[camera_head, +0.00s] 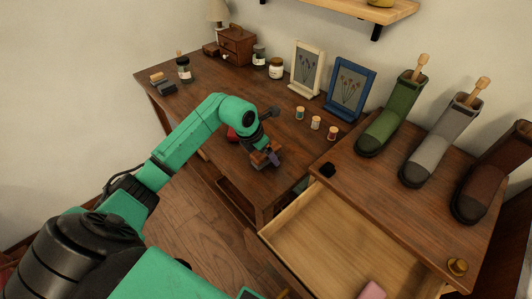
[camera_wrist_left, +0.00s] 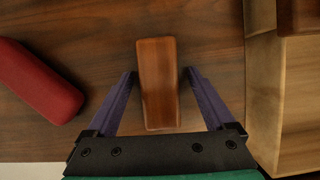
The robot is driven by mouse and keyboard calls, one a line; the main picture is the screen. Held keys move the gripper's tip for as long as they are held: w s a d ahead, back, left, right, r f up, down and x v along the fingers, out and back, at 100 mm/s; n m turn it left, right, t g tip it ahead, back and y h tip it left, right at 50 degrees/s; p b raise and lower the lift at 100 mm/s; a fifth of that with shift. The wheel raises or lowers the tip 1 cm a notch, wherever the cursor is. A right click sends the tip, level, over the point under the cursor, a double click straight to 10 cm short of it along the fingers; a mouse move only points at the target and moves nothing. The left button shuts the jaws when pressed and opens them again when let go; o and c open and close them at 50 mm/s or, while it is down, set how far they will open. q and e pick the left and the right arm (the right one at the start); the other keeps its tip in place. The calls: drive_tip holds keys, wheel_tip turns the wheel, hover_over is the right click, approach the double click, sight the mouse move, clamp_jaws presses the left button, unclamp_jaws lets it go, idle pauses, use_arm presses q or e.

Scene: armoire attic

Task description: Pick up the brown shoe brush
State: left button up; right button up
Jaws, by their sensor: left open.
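The brown shoe brush (camera_wrist_left: 158,95) is a reddish-brown block with rounded edges on the dark wooden desk. In the left wrist view it lies between the two purple fingers of my left gripper (camera_wrist_left: 160,73), with a gap on each side. The gripper is open. In the head view my left gripper (camera_head: 268,159) is low over the desk near its front edge, and the brush (camera_head: 257,158) shows partly beneath it. The brush's underside is hidden. My right gripper is not in view.
A red case (camera_wrist_left: 38,82) lies left of the brush. An open drawer (camera_head: 322,238) is to the right. Boots (camera_head: 392,118) stand on the cabinet at right. A dark brush-like object (camera_head: 163,87) lies at far left.

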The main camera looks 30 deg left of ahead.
use_arm(q)
drive_tip(key=shift+f, duration=0.25)
idle(0.4)
clamp_jaws()
